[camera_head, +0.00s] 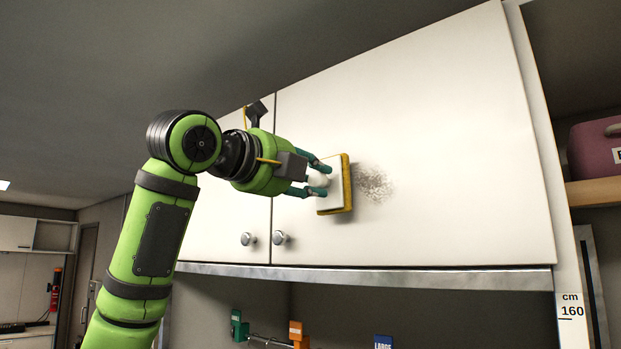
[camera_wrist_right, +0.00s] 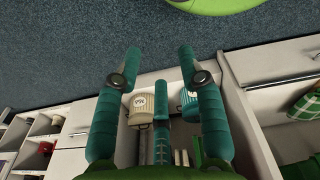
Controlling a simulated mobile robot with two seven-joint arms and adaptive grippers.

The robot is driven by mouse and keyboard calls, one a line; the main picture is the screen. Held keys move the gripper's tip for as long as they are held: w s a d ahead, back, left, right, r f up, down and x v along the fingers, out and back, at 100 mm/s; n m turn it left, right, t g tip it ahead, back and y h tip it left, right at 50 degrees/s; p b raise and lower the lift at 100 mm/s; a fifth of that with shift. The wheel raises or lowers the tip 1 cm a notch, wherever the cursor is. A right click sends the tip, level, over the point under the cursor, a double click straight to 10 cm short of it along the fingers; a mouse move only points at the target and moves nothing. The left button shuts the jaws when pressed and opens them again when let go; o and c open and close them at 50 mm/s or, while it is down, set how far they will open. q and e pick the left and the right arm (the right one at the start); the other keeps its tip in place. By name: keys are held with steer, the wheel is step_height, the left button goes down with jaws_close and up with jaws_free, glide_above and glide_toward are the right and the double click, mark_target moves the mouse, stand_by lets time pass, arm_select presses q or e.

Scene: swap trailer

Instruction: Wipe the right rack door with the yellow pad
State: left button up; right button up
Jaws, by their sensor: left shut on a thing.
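The right rack door (camera_head: 450,130) is a large white panel with a round knob (camera_head: 279,238) at its lower left. A dark speckled smudge (camera_head: 376,185) marks the door left of its middle. The yellow pad (camera_head: 347,185) has a white back and stands upright at the door, just left of the smudge and partly over its edge. Whether it touches the door is hard to tell. My left gripper (camera_head: 324,180) is shut on the knob-like grip of the pad. My right gripper (camera_wrist_right: 160,62) shows only in the right wrist view, with its teal fingers spread and empty.
The left door (camera_head: 222,205) adjoins the right one. A metal edge (camera_head: 400,280) runs below both, with coloured clips (camera_head: 240,326) under it. A maroon case (camera_head: 595,148) sits on a shelf at right. Containers (camera_wrist_right: 142,105) stand below my right gripper.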

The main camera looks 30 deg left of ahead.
steer(key=shift+a, duration=0.2)
arm_select(q)
steer(key=shift+w, duration=0.4)
arm_select(e)
steer(key=shift+a+r, duration=0.25)
steer(key=shift+a, duration=0.1)
arm_select(q)
steer(key=shift+w+p, duration=0.6)
arm_select(e)
steer(key=shift+d+r, duration=0.3)
steer(key=shift+r, duration=0.05)
arm_select(q)
steer(key=shift+d, duration=0.15)
